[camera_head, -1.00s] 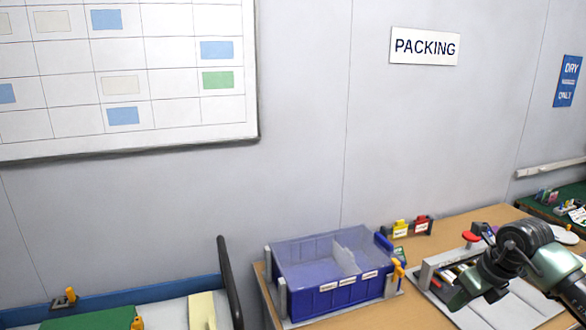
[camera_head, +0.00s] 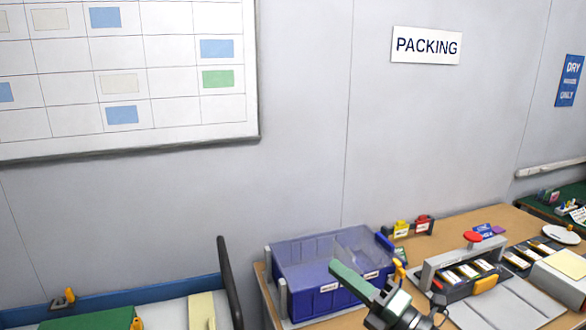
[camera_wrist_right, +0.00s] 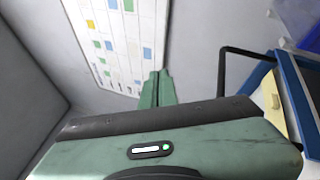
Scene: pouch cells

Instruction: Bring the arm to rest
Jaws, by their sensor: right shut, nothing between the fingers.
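My right gripper (camera_head: 352,281) is in front of the blue bin (camera_head: 300,301) in the head view, with its green fingers angled up and to the left. It hides part of the bin's front. In the right wrist view the two green fingers (camera_wrist_right: 158,76) lie together with nothing between them, against the grey wall and the wall chart. My left gripper is not in either view.
A fixture with a grey arch (camera_head: 429,272), a red knob and several cells stands on the wooden bench (camera_head: 462,221). A blue-edged table (camera_head: 150,291) with a black rail is at left.

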